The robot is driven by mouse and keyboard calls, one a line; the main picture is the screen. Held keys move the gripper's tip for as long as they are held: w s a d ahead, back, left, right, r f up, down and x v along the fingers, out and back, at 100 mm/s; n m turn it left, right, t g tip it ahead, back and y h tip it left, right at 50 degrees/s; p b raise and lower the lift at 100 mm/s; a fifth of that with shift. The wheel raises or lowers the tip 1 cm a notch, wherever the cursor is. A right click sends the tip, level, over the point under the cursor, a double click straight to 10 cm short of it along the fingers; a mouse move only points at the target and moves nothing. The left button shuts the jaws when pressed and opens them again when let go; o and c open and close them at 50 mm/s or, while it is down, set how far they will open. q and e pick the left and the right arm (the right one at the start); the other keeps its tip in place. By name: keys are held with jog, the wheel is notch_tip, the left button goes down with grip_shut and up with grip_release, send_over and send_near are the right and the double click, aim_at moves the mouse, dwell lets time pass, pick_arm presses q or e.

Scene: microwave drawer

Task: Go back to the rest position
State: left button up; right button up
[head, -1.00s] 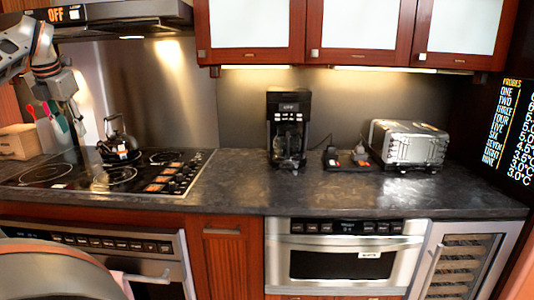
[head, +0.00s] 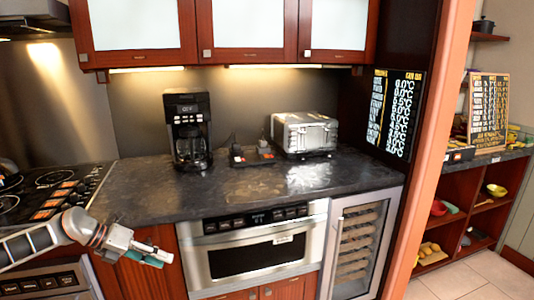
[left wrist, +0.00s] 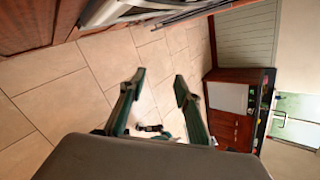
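My left gripper (head: 152,255) is at the lower left of the head view, in front of the red wooden cabinet and left of the microwave drawer (head: 255,258). In the left wrist view my left gripper (left wrist: 158,88) has its two green fingers spread apart, with only tiled floor and distant furniture beyond them. It holds nothing. The microwave drawer is closed under the counter. My right gripper is in neither view.
The dark counter (head: 235,190) carries a coffee maker (head: 189,130) and a silver toaster (head: 304,133). A stove (head: 50,190) is at the left and a wine cooler (head: 358,243) at the right. Tiled floor (head: 480,275) lies open at the lower right.

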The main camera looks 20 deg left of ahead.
pick_arm(q)
jog(key=s+d+f+n+t+h, duration=0.15)
jog(key=d+f+n, duration=0.25)
jog(key=d, duration=0.4)
jog(key=s+d+f+n+t, duration=0.1)
jog(key=d+f+n+t, duration=0.25)
jog(key=d, duration=0.35)
jog(key=s+d+f+n+t+h, duration=0.1)
jog(key=d+f+n, duration=0.2)
jog(key=d+n, duration=0.35)
jog(key=s+d+f+n+g+y, duration=0.1)
jog(key=s+d+f+n+y, duration=0.2)
jog(key=s+d+f+n, duration=0.2)
jog(key=s+d+f+n+g+y, duration=0.1)
jog(key=s+d+f+n+y, duration=0.3)
jog(key=s+f+n, duration=0.4)
jog(key=s+d+n, duration=0.1)
jog(key=s+n, duration=0.1)
jog(key=s, duration=0.2)
jog(key=shift+d, duration=0.25)
jog(key=shift+n, duration=0.3)
jog(key=shift+c, duration=0.6)
jog(key=shift+s+a, duration=0.1)
